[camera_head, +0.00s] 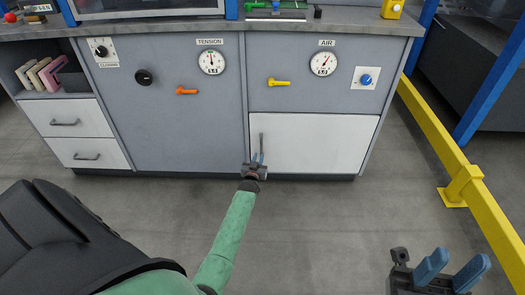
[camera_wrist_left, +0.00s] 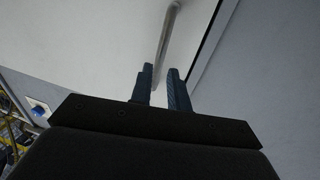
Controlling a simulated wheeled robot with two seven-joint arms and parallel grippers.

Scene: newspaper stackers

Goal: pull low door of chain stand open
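The low door (camera_head: 315,143) is the white panel at the lower right of the grey stand in the head view, and it looks shut. Its slim vertical metal handle (camera_head: 262,141) is near the door's left edge. My left gripper (camera_head: 258,158) is at the handle's lower end, its fingers apart. In the left wrist view the handle (camera_wrist_left: 170,25) runs down toward the gap between the left gripper's fingertips (camera_wrist_left: 160,75); whether they touch it cannot be told. My right gripper (camera_head: 452,268) is open and empty at the lower right, far from the door.
Two white drawers (camera_head: 78,123) are at the stand's left. An orange lever (camera_head: 187,91), a yellow lever (camera_head: 279,82) and gauges are on the front above. A yellow rail (camera_head: 455,165) runs along the right. The floor (camera_head: 315,220) before the door is clear.

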